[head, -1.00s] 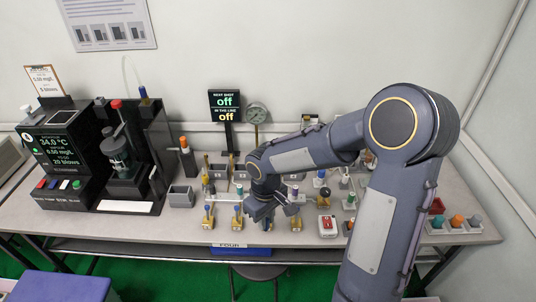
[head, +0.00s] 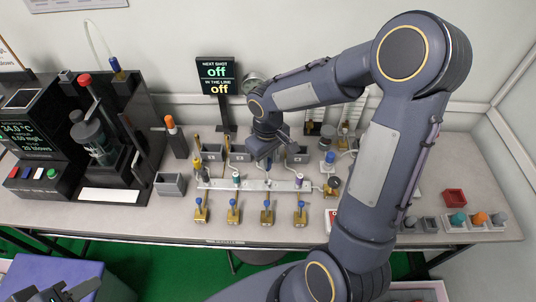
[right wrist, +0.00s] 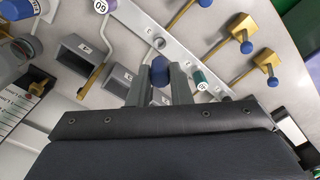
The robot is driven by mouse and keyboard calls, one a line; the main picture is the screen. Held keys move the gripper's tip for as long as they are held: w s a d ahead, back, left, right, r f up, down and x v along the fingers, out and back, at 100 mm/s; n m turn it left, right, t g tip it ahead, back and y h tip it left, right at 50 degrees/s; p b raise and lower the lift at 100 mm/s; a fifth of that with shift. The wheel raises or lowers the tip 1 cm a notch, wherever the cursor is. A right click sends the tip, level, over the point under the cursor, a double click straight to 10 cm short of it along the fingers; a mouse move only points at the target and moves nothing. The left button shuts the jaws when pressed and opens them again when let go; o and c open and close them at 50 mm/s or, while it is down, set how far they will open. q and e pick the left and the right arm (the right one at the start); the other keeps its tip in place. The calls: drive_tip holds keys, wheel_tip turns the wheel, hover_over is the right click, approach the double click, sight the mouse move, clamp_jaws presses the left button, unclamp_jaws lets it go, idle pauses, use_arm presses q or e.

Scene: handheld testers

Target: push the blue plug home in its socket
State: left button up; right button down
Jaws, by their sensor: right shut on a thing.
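My right gripper (head: 266,152) is above and slightly behind a pale rail (head: 215,184) on the bench. In the right wrist view it is shut on the blue plug (right wrist: 160,71), which sits between its fingertips. The rail (right wrist: 133,23) has numbered holes; one open hole (right wrist: 160,43) shows just beyond the plug. A teal plug (head: 236,178) and a purple plug (head: 299,181) stand in the rail. The plug's lower end is hidden, so I cannot tell whether it touches a socket. My left gripper (head: 62,291) is partly in view at the bottom left, its jaw state unclear.
Several brass valves with blue knobs (head: 233,213) stand in front of the rail. Grey bins (head: 170,185) stand to the left and behind. A black machine (head: 105,140) is at the left.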

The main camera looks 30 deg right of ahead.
drive_tip(key=shift+f, duration=0.1)
drive_tip(key=shift+f+b, duration=2.05)
drive_tip(key=shift+f, duration=0.2)
drive_tip(key=shift+f+b, duration=1.4)
drive_tip(key=shift+f, duration=0.1)
drive_tip(key=c, duration=1.2)
unclamp_jaws()
drive_tip(key=shift+c, duration=0.2)
wheel_tip(320, 180, up, 7)
drive_tip(key=shift+r+p, duration=0.2)
drive_tip(key=shift+p, duration=0.15)
drive_tip(key=shift+r, duration=0.25)
